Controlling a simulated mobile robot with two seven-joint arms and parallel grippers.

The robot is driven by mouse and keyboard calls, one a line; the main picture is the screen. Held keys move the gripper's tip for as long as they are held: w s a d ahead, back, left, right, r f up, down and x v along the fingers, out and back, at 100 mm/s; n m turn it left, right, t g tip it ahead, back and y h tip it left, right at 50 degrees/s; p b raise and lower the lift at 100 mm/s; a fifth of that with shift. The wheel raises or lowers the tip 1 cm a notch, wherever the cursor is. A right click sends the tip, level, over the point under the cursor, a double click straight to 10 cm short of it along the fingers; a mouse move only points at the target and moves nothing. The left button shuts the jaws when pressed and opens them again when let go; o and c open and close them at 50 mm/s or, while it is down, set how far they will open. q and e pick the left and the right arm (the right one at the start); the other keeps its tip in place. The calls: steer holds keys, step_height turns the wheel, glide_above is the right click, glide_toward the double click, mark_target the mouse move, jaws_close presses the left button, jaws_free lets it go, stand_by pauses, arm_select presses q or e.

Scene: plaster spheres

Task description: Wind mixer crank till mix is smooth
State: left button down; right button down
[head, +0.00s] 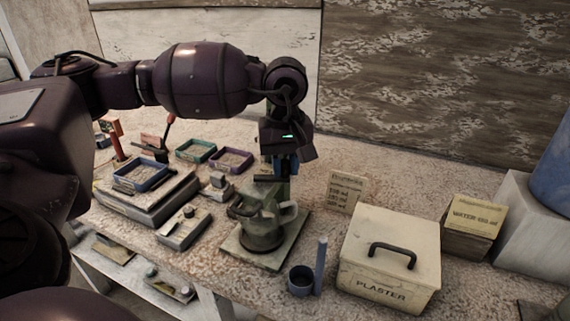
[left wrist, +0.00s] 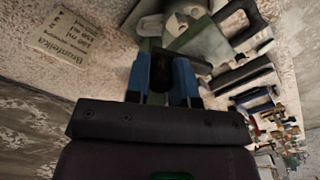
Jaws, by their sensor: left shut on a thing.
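The grey-green mixer (head: 286,210) stands on a square base near the middle of the table. Its metal bowl (head: 262,232) faces the front; the mix inside is not clear to see. My left gripper (head: 285,168) comes down over the top of the mixer from behind it. In the left wrist view its two blue fingers (left wrist: 161,80) are closed around a dark piece, the crank handle (left wrist: 161,68), most of which they hide. My right gripper is in neither view.
A lidded plaster box (head: 372,268) stands right of the mixer, with a small cup (head: 301,284) between. A water-labelled box (head: 478,216) is far right. Small trays (head: 232,160) and a scale (head: 145,200) crowd the left.

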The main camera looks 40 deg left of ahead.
arm_select(q)
steer(key=shift+w+a+r+n, duration=0.1)
steer(key=shift+w+a+n, duration=0.25)
steer(key=shift+n, duration=0.6)
steer(key=shift+w+a+f+n, duration=0.1)
steer(key=shift+w+a+n, duration=0.2)
steer(key=shift+n, duration=0.6)
steer(key=shift+w+a+r+n, duration=0.1)
steer(key=shift+w+a+n, duration=0.25)
steer(key=shift+n, duration=0.6)
steer(key=shift+s+a, duration=0.1)
steer(key=c, duration=1)
jaws_free()
steer(key=shift+o, duration=0.2)
step_height(320, 180, up, 11)
steer(key=p, duration=0.1)
